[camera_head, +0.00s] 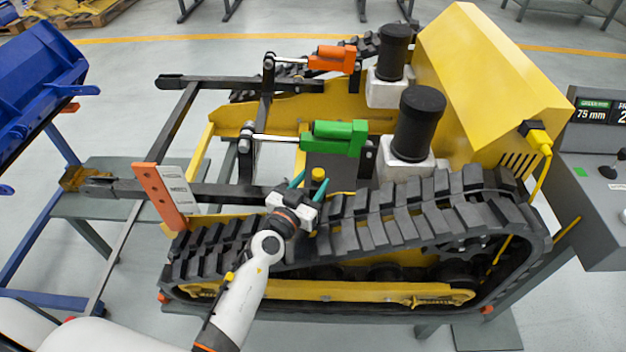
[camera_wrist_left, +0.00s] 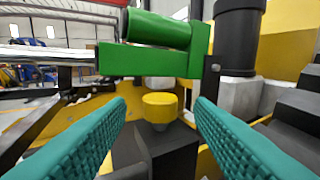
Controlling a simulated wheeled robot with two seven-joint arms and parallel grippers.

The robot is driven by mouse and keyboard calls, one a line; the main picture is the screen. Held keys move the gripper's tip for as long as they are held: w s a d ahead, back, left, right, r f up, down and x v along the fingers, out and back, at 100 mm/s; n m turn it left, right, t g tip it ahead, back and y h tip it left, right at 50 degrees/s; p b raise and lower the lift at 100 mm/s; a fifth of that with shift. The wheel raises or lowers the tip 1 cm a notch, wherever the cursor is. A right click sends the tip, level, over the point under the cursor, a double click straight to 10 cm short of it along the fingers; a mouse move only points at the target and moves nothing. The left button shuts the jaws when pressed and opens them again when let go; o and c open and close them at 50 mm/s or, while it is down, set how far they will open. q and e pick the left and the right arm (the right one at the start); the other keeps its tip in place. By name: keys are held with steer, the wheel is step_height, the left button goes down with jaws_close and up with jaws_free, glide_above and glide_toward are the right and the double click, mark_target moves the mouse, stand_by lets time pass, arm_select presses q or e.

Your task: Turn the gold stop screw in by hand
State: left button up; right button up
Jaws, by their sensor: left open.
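The gold stop screw (camera_head: 318,174) has a round gold knob and stands upright on a dark block inside the yellow carrier frame. In the left wrist view the gold knob (camera_wrist_left: 159,106) is centred just beyond the fingers, with a grey stem below it. My left gripper (camera_head: 309,182) is open, its two teal fingers spread, with the knob showing between and ahead of the fingertips (camera_wrist_left: 160,108). The fingers do not touch the knob in the wrist view. My right gripper is not in view.
A green cylinder (camera_head: 335,137) lies just above and behind the screw. A black motor (camera_head: 418,122) stands to its right. The black track (camera_head: 420,215) runs along the near side under my left arm. An orange plate (camera_head: 164,196) stands at left; a control console (camera_head: 597,170) stands at right.

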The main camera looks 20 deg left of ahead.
arm_select(q)
steer(key=shift+w+d, duration=0.1)
steer(key=shift+w, duration=0.45)
steer(key=c, duration=1)
steer(key=shift+h, duration=0.3)
